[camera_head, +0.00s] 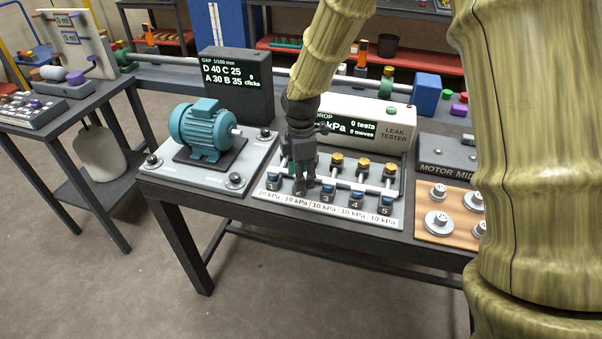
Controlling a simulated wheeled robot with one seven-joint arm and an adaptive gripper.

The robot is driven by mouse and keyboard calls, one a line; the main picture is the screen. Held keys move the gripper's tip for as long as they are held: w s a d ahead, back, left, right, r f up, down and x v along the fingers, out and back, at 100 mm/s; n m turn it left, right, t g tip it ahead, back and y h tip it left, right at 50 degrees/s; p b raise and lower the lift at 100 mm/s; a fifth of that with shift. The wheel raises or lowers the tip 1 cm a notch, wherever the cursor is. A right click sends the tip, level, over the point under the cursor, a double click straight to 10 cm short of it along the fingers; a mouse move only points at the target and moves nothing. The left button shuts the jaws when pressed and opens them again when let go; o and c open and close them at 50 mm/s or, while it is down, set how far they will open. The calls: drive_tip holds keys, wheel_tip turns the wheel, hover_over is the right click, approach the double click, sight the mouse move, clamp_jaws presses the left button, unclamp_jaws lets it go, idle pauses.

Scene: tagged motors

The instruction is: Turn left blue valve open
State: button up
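A row of several small blue valves stands along the front of a light panel (330,213) on the bench. The leftmost blue valve (273,176) shows just left of my gripper (304,189). My gripper points down over the second place in the row and largely hides the valve there. The blue valves to its right (328,189) are in clear view. I cannot tell whether my fingers touch a valve. The fingertips look close together, but their gap is too small to judge. Labels below the valves read 10 kPa.
The leak tester (395,137) stands behind the valve panel, its screen partly hidden by my arm. Brass-coloured caps (362,164) rise behind the valves. A teal motor (203,130) sits left, and a wooden board with round knobs (438,222) right. My arm covers the right side.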

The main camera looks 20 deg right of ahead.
drive_tip(key=c, duration=1)
drive_tip(key=shift+c, duration=0.2)
drive_tip(key=shift+m+p, duration=0.3)
drive_tip(key=shift+p, duration=0.05)
drive_tip(key=m+p, duration=0.2)
drive_tip(key=m, duration=0.1)
drive_tip(key=shift+r+m+p, duration=0.15)
drive_tip(key=shift+m+p, duration=0.15)
drive_tip(key=shift+p, duration=0.1)
drive_tip(key=m+p, duration=0.2)
drive_tip(key=m, duration=0.2)
drive_tip(key=shift+m, duration=0.3)
drive_tip(key=m+p, duration=0.2)
drive_tip(key=m, duration=0.2)
drive_tip(key=m+p, duration=0.1)
drive_tip(key=m, duration=0.4)
drive_tip(key=shift+p, duration=0.35)
drive_tip(key=shift+f, duration=0.2)
